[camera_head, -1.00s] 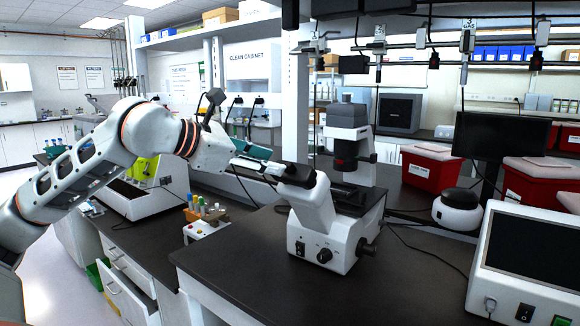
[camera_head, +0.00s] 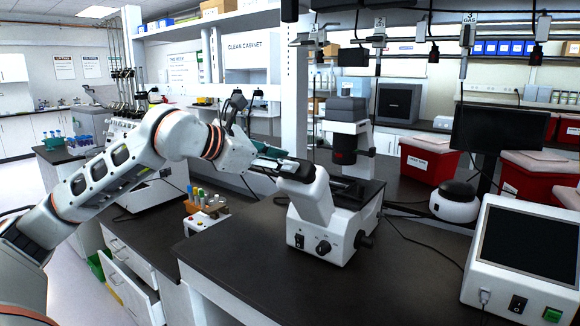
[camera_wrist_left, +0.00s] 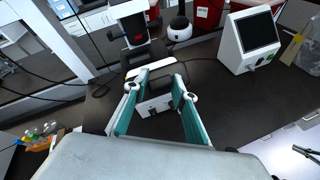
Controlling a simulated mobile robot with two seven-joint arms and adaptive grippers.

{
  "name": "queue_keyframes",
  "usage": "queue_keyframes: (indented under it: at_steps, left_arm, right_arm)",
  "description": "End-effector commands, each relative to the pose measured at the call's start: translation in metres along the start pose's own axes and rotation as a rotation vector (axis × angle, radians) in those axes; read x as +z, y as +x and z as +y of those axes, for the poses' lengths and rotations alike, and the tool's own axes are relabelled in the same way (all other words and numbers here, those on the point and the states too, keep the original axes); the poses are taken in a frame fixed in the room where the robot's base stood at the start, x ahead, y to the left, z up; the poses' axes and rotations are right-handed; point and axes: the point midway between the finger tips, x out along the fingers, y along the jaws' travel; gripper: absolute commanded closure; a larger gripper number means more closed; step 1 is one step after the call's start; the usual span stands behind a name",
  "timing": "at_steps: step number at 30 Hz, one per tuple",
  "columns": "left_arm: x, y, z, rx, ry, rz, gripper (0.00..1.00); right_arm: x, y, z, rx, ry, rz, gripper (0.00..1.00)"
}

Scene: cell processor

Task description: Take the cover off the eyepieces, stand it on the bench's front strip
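The microscope (camera_head: 322,205) stands on the dark bench, a white body with a black eyepiece end tilted up toward me. The black cover (camera_head: 297,171) sits at that eyepiece end; the gripper partly hides it. My left gripper (camera_head: 288,162) reaches in from the left, its teal fingers at the eyepiece end. In the left wrist view its fingers (camera_wrist_left: 163,80) are spread apart, with the dark cover (camera_wrist_left: 161,86) between their tips; I cannot tell whether they touch it. The bench's front strip (camera_head: 260,285) is bare.
A white device with a dark screen (camera_head: 528,243) stands to the right. A round white device (camera_head: 454,204) and red bins (camera_head: 424,164) stand behind. A rack of coloured tubes (camera_head: 203,205) is at the left. A cable crosses the bench right of the microscope.

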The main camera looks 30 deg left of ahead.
Motion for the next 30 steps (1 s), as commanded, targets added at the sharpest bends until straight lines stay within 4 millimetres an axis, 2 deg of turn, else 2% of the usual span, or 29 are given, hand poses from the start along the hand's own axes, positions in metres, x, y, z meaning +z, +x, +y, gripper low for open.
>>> queue_keyframes:
  at_steps: [24,30]
  left_arm:
    - [0.005,-0.012,0.0,0.0,-0.001,0.002,1.0]
    - [0.011,-0.022,0.001,0.001,0.0,0.001,1.0]
  right_arm:
    - [-0.004,-0.001,0.001,0.001,0.0,0.006,1.0]
    - [-0.006,-0.002,0.001,0.001,0.0,0.006,1.0]
